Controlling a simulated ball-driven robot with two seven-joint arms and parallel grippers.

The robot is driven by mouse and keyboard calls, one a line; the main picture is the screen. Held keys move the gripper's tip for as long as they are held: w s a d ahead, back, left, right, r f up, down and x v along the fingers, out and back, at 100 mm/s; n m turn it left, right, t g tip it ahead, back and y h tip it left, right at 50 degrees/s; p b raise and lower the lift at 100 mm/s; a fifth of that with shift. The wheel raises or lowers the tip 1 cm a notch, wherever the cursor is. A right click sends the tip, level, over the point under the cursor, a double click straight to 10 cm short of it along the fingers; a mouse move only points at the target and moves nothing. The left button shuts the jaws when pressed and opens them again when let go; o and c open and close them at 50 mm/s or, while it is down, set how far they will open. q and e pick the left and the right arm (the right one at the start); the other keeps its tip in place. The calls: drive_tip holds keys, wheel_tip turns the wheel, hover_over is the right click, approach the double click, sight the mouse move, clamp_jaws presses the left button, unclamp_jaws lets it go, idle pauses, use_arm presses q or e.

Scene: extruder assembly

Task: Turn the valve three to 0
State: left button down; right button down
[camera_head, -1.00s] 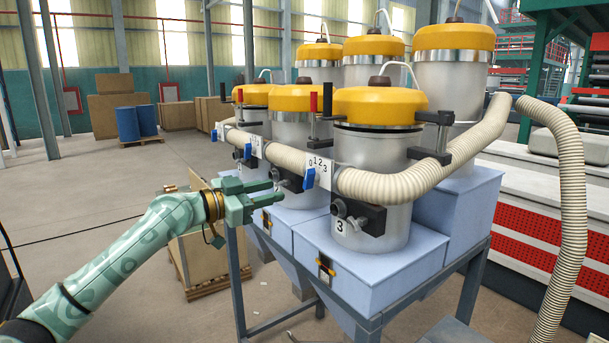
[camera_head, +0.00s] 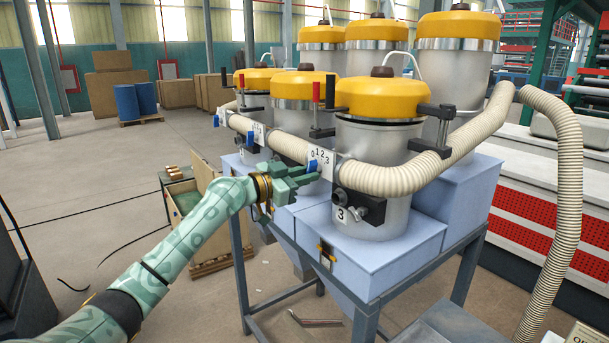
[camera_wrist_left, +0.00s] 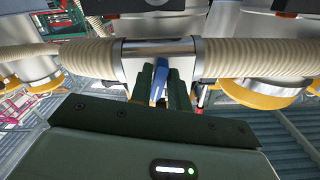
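Valve three has a white plate (camera_head: 322,158) with the marks 0, 1, 2, 3 and a blue handle (camera_head: 313,166). It sits on the beige hose in front of the hopper with the "3" label (camera_head: 342,214). My left gripper (camera_head: 308,175) is at this handle and hides its lower part. In the left wrist view the blue handle (camera_wrist_left: 159,80) lies between the two fingers of my left gripper (camera_wrist_left: 161,88), with little or no gap. Whether they press on it cannot be told. The exact mark the handle points to is unclear. My right gripper is not in view.
The beige hose (camera_head: 385,180) runs right from the valve and bends up. A black side fitting (camera_head: 360,205) sits below the valve. Other blue valve handles (camera_head: 250,150) are to the left. An open wooden crate (camera_head: 208,215) stands behind my left arm.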

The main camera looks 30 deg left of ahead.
use_arm(q)
drive_tip(key=shift+n, duration=0.3)
drive_tip(key=n+p, duration=0.1)
drive_tip(key=n, duration=0.2)
drive_tip(key=n+p, duration=0.1)
drive_tip(key=n, duration=0.3)
drive_tip(key=n+p, duration=0.1)
drive_tip(key=n, duration=0.3)
drive_tip(key=shift+s+d+r, duration=0.15)
drive_tip(key=shift+d+r, duration=0.1)
drive_tip(key=shift+d, duration=0.05)
drive_tip(key=shift+n, duration=0.3)
drive_tip(key=c, duration=1.4)
unclamp_jaws()
drive_tip(key=shift+f, duration=0.1)
drive_tip(key=shift+c, duration=0.2)
